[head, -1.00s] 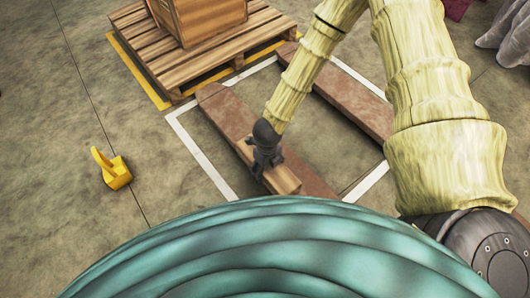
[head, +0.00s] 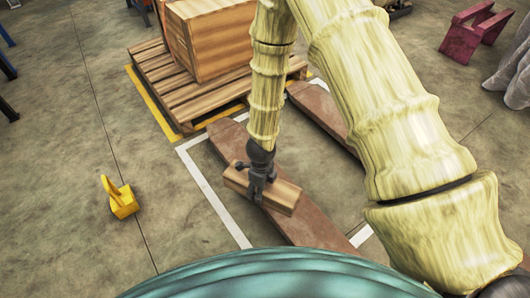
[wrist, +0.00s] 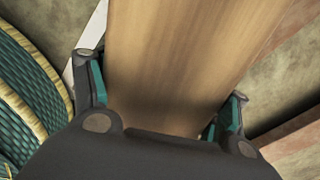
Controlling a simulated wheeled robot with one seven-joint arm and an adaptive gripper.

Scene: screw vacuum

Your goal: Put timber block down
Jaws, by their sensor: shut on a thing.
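My gripper (head: 260,184) is shut on the timber block (head: 285,196), a light brown wooden piece. The block is over the near brown beam (head: 315,228) on the floor; I cannot tell whether it touches the beam. In the wrist view the timber block (wrist: 185,60) runs between the two fingers of my gripper (wrist: 165,108) and hides much of what lies below. A second brown beam (head: 315,104) lies farther back, partly hidden by my arm.
A white floor line (head: 212,196) frames the beams. A wooden pallet (head: 165,92) with a wooden crate (head: 215,42) stands behind. A yellow object (head: 121,202) sits on the floor at left. Magenta stands (head: 472,30) are at far right. The floor at left is mostly clear.

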